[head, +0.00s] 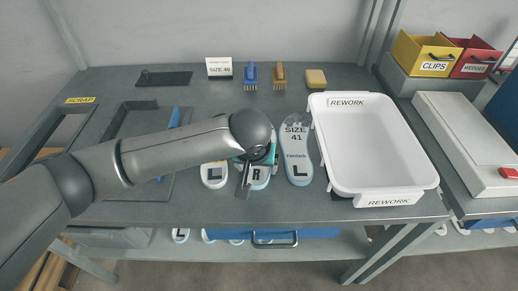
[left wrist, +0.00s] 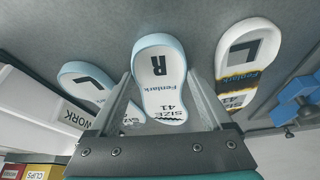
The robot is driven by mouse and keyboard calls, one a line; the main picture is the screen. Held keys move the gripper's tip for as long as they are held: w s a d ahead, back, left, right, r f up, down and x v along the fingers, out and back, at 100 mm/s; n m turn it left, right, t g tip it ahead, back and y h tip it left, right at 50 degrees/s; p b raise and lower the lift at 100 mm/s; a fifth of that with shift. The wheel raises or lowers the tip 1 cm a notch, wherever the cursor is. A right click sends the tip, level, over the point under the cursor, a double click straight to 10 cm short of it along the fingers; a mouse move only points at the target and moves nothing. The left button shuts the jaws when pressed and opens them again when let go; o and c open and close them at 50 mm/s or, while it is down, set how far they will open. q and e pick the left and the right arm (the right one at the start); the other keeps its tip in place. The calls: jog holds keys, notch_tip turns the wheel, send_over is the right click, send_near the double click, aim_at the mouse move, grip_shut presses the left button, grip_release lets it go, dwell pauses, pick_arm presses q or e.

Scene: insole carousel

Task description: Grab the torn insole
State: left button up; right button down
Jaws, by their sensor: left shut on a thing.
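An insole marked R, white with a pale blue edge, shows between the fingers of my left gripper (left wrist: 159,85) in the left wrist view (left wrist: 157,60). It reads Fenlark and size 41, with a dark jagged mark near its size end. The gripper is shut on it, across its sides. In the head view my arm hides most of this insole (head: 260,183). A blue-edged L insole, size 41, lies to its right (head: 297,165). Another L insole (head: 214,174) lies to its left; the left wrist view shows a yellow and black band on it (left wrist: 241,77). My right gripper is out of view.
A white REWORK tray (head: 323,152) stands right of the insoles. A SCRAP opening (head: 62,130) is at the far left. Two brushes (head: 251,76) (head: 280,76), a SIZE 40 sign (head: 219,68) and a yellow block (head: 316,79) stand behind.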

pick_arm(q)
jog(key=c, duration=0.5)
jog(key=shift+r, duration=0.15)
jog(key=shift+c, duration=0.2)
